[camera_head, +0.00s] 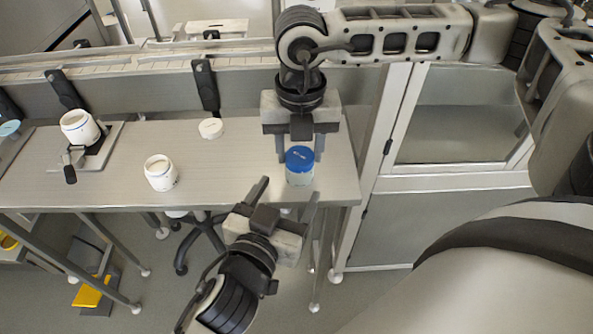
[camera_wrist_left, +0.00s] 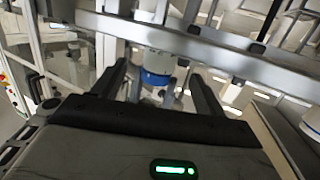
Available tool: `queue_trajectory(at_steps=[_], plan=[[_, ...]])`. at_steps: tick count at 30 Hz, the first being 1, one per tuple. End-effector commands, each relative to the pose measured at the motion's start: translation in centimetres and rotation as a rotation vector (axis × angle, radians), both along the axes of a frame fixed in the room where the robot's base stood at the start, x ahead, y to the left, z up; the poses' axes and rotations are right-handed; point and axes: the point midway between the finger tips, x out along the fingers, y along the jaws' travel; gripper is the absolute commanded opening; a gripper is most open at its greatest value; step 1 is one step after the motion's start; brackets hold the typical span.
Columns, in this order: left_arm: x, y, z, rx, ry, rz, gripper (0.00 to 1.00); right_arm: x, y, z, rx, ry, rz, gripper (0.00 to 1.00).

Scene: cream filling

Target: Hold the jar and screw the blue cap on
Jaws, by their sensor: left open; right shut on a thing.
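A pale jar (camera_head: 299,179) with a blue cap (camera_head: 299,157) on its top is upright near the front right edge of the table. My right gripper (camera_head: 300,150) is shut around it from behind, one finger on each side. My left gripper (camera_head: 289,190) is open and empty, just in front of and below the jar. In the left wrist view the jar (camera_wrist_left: 158,61) and its blue cap (camera_wrist_left: 155,78) appear ahead, between the open fingers (camera_wrist_left: 158,75). Whether the cap is threaded on is unclear.
An open white jar (camera_head: 161,174) stands on the table (camera_head: 220,178), and another (camera_head: 80,127) sits in a black holder at the left. A white round lid (camera_head: 211,128) lies towards the back. A conveyor (camera_head: 145,88) runs behind. The table's right end is close to the jar.

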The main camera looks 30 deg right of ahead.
Motion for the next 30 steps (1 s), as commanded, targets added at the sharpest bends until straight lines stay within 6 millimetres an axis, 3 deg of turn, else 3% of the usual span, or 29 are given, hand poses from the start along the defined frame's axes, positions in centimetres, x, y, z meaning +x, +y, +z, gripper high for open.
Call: queue_trajectory(at_steps=[12,18,27,30], plan=[[4.4,-6.0,-1.0,0.0,-0.002,0.001,0.72,0.0,0.0,0.0,0.0,0.0,0.0,0.24],[5.2,-7.0,-1.3,0.001,-0.001,0.001,0.72,0.0,0.0,0.0,0.0,0.0,0.0,0.24],[5.3,-7.2,-1.3,0.0,-0.002,0.001,0.72,0.0,0.0,0.0,0.0,0.0,0.0,0.24],[5.3,-7.1,-1.3,0.0,-0.002,0.001,0.45,0.0,0.0,0.0,0.0,0.0,0.0,0.24]])
